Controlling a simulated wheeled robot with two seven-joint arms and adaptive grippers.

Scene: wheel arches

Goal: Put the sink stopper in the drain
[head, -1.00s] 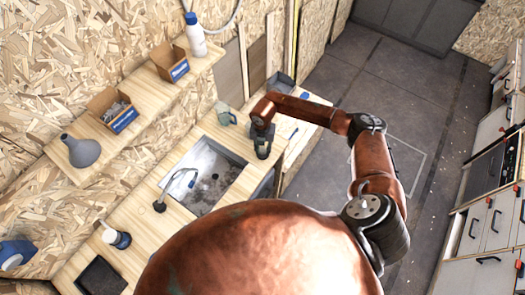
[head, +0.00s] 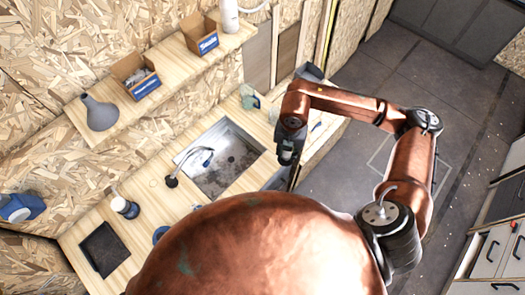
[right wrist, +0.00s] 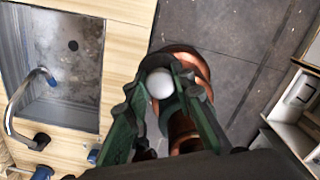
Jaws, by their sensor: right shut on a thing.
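My right gripper (head: 287,157) hangs just right of the sink (head: 250,139), near the counter's front edge. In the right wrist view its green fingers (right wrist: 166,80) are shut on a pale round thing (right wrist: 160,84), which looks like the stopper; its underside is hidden. The sink basin also shows in the right wrist view (right wrist: 40,45), left of the gripper. The drain (right wrist: 73,46) is a small dark round spot in the basin floor, and nothing is seen covering it. My left gripper is not in view.
A curved faucet (head: 184,168) arches over the sink's left side. A soap bottle (head: 124,207) and a black tray (head: 104,248) stand on the counter to the left. A greenish mug (head: 250,99) stands behind the sink. A shelf holds boxes and a grey funnel (head: 99,113).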

